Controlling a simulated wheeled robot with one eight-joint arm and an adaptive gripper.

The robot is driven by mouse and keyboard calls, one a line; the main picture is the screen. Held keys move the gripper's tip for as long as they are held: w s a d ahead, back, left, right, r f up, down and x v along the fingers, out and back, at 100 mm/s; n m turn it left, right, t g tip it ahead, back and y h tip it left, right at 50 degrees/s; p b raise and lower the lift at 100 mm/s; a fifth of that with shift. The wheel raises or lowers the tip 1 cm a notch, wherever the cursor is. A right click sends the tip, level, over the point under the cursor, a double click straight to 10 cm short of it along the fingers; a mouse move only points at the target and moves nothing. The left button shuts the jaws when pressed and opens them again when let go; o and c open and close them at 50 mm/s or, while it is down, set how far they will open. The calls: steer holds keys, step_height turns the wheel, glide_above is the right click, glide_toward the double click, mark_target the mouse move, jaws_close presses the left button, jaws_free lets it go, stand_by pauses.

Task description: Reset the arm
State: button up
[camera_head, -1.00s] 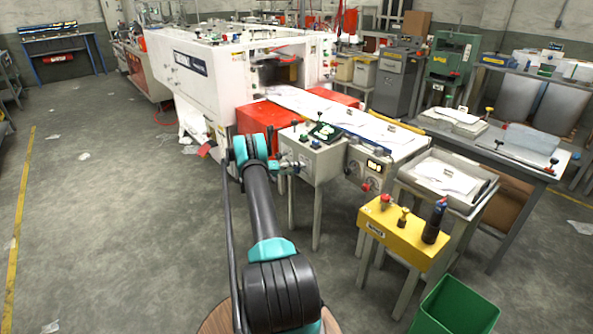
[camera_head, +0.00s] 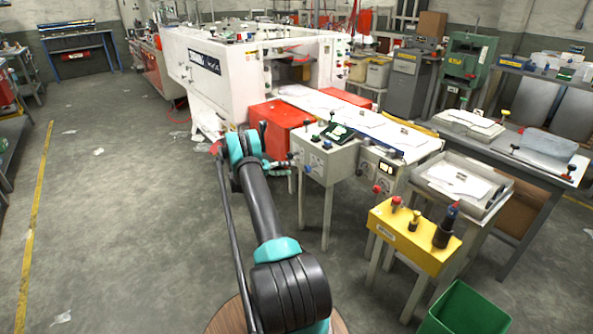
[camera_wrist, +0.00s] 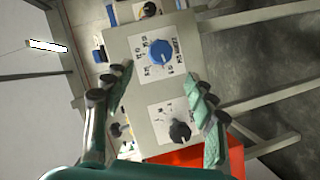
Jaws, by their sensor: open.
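My arm reaches forward from the bottom of the head view, with its teal wrist beside the grey control box (camera_head: 325,160) at the end of the white machine's conveyor. My gripper (camera_wrist: 160,110) is open in the wrist view, its two green ridged fingers spread apart with nothing between them. In the wrist view the control box panel (camera_wrist: 142,50) lies beyond the fingers. It carries a blue knob (camera_wrist: 160,52) and a black knob (camera_wrist: 180,132). In the head view the gripper (camera_head: 279,166) is small, near the box's left side; contact cannot be told.
A yellow box (camera_head: 410,235) with red and black controls stands at right on a stand. A green bin (camera_head: 465,312) is at lower right. The white machine (camera_head: 235,85) and red blocks (camera_head: 282,124) lie ahead. The floor (camera_head: 110,200) at left is mostly clear.

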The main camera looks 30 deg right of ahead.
steer(key=shift+w+a+r, duration=0.15)
steer(key=shift+w+a, duration=0.05)
steer(key=shift+a, duration=0.45)
steer(key=shift+r, duration=0.1)
steer(key=s+a+r+n+t+y, duration=0.2)
steer(key=s+a+r+t+y, duration=0.15)
steer(key=s+a+r, duration=0.4)
steer(key=s+a+r+n+t+y, duration=0.25)
steer(key=s+a+r+y, duration=0.2)
steer(key=a+r, duration=0.55)
steer(key=s+a+f+n+t+y, duration=0.1)
steer(key=s+a+y, duration=0.1)
steer(key=s+a, duration=0.5)
steer(key=s+a+f+n+y, duration=0.1)
steer(key=s+a+y, duration=0.2)
steer(key=s+a, duration=0.4)
steer(key=s+a+n+t+y, duration=0.1)
steer(key=s+a, duration=0.7)
steer(key=s, duration=1)
steer(key=shift+f+t+y, duration=0.3)
steer(key=shift+f+y, duration=0.1)
steer(key=shift+y, duration=0.3)
steer(key=shift+w+a+n, duration=0.1)
steer(key=shift+n, duration=0.15)
